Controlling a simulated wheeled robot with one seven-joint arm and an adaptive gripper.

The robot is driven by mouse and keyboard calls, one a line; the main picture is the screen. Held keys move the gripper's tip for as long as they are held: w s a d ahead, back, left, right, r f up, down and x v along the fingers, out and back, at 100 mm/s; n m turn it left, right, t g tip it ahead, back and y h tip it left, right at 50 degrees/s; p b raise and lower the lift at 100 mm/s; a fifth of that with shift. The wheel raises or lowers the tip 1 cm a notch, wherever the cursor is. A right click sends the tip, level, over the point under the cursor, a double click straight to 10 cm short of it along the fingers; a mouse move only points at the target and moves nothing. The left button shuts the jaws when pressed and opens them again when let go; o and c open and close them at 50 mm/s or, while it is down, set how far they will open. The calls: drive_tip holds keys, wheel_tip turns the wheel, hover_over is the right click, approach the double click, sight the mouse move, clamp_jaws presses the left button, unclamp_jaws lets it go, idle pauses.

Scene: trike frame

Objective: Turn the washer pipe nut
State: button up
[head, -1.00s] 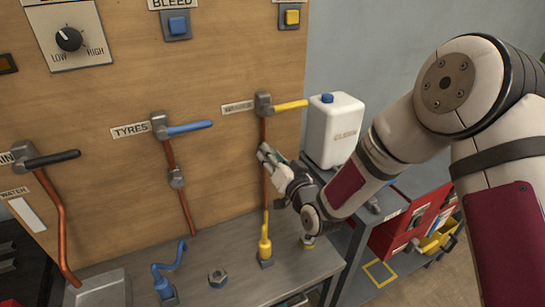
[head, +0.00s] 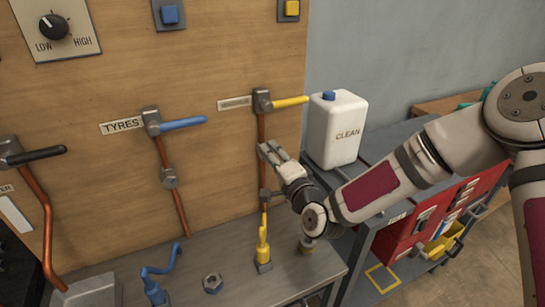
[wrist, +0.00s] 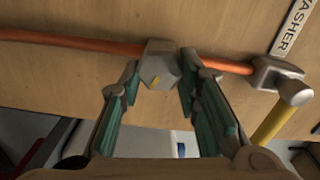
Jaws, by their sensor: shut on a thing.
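The washer pipe (head: 262,133) is a copper tube running down the wooden panel from a grey valve (head: 262,100) with a yellow handle (head: 290,101). The washer pipe nut (wrist: 160,62) is a grey faceted piece with a yellow mark, around the copper tube in the wrist view. My gripper (wrist: 159,78) is shut on the nut, one green-padded finger on each side of it. In the head view my gripper (head: 267,150) is at the washer pipe below the valve, and its fingers hide the nut there.
The tyres pipe (head: 162,150) with its own nut (head: 168,178) and blue handle (head: 183,124) is to the left. A white jug (head: 335,130) stands right of the panel.

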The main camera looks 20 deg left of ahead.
drive_tip(key=shift+w+m, duration=0.1)
drive_tip(key=shift+m, duration=0.8)
drive_tip(key=shift+f, duration=0.1)
drive_tip(key=o, duration=1.2)
drive_tip(key=shift+c, duration=0.2)
drive_tip(key=v, duration=1.2)
